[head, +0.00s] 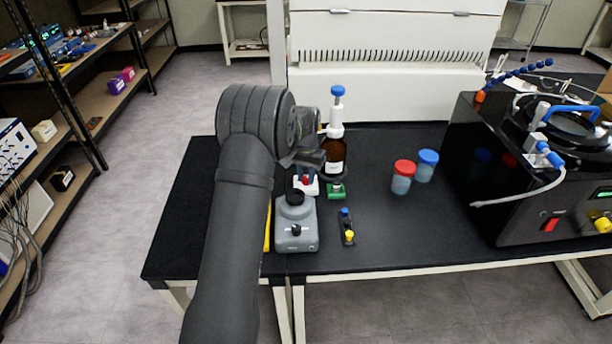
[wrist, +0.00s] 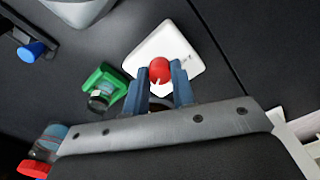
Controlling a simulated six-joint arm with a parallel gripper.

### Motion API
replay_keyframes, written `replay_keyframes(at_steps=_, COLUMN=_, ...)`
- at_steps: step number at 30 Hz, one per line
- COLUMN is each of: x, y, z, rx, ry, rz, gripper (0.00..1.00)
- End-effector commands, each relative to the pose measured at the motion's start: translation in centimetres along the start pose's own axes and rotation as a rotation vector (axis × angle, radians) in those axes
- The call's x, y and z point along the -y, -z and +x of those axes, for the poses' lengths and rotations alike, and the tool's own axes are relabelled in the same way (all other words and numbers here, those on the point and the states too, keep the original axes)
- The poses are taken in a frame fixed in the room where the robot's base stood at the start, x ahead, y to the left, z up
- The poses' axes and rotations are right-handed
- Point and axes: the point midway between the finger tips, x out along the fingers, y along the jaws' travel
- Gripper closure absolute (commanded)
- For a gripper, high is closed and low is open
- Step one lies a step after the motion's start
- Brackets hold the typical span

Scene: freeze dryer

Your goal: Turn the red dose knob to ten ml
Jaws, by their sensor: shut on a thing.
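The red dose knob (wrist: 160,69) is a round red ball with a small white mark on its near edge, on a white block (wrist: 170,45). My gripper (wrist: 160,72) has its two blue fingers on either side of the knob, shut on it. In the head view the red knob (head: 306,180) shows small below my blue fingertips (head: 305,172), on the white block (head: 313,189). Scale markings on the block are too small to read, so the dose it points to cannot be told.
A green block (wrist: 97,84) stands close beside the white block. An amber bottle (head: 335,154) with a blue-capped top stands just right of my gripper. A grey device (head: 297,235) is in front. Red-lidded (head: 403,176) and blue-lidded jars (head: 426,165) stand right.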

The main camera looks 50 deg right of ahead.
Motion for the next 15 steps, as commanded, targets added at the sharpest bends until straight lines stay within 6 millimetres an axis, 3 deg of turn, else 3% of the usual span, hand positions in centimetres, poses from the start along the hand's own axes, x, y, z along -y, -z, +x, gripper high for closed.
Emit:
replay_keyframes(at_steps=8, x=0.01, y=0.09, z=-0.15, rx=-0.003, ry=0.001, rz=0.002, gripper=1.00)
replay_keyframes(at_steps=9, x=0.01, y=0.09, z=-0.15, rx=-0.003, ry=0.001, rz=0.001, gripper=0.75)
replay_keyframes(at_steps=12, x=0.01, y=0.08, z=-0.13, rx=-0.003, ry=0.001, rz=0.001, gripper=0.55)
replay_keyframes(at_steps=15, x=0.00, y=0.06, z=-0.09, rx=-0.002, ry=0.001, rz=0.001, gripper=0.55)
